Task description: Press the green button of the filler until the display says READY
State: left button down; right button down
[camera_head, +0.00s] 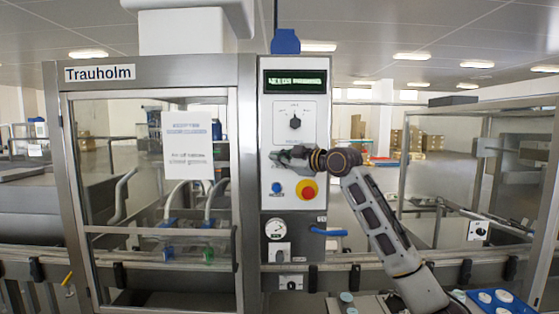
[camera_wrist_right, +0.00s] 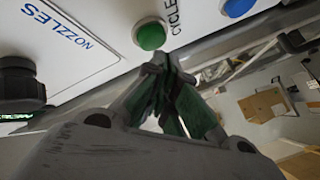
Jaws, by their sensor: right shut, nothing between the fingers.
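The filler's control panel (camera_head: 270,120) stands in the middle of the head view. Its display (camera_head: 295,81) is lit with green text too blurred to read. My right gripper (camera_head: 278,156) is in front of the panel, above the blue button (camera_head: 277,187) and the red-and-yellow emergency stop (camera_head: 307,189). In the right wrist view the green button (camera_wrist_right: 151,36) sits on the panel just beyond the fingertips of my right gripper (camera_wrist_right: 165,62). The gripper is shut and empty; I cannot tell whether it touches the button. The gripper hides the green button in the head view. My left gripper is not in view.
A black rotary knob (camera_head: 295,122) is above my gripper; a gauge (camera_head: 275,229) and a blue-handled lever (camera_head: 328,232) are below. A glazed guard door (camera_head: 245,150) stands left of the panel. Blue-topped trays (camera_head: 497,298) lie at lower right.

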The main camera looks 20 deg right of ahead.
jog(key=shift+w+d+p, duration=0.25)
jog(key=shift+w+p, duration=0.4)
jog(key=shift+w, duration=0.05)
dwell(1.5)
jog(key=shift+s+a, duration=0.1)
jog(key=shift+s, duration=0.2)
jog(key=shift+s+a+b, duration=0.15)
jog(key=shift+s+b, duration=0.15)
jog(key=shift+s, duration=0.25)
jog(key=shift+s, duration=0.1)
dwell(0.3)
jog(key=shift+s+a+b, duration=0.25)
jog(key=shift+s, duration=0.55)
jog(key=shift+s+a+b, duration=0.2)
jog(key=shift+s, duration=0.55)
jog(key=shift+s+a+b, duration=0.25)
jog(key=shift+s, duration=0.55)
jog(key=shift+f, duration=0.1)
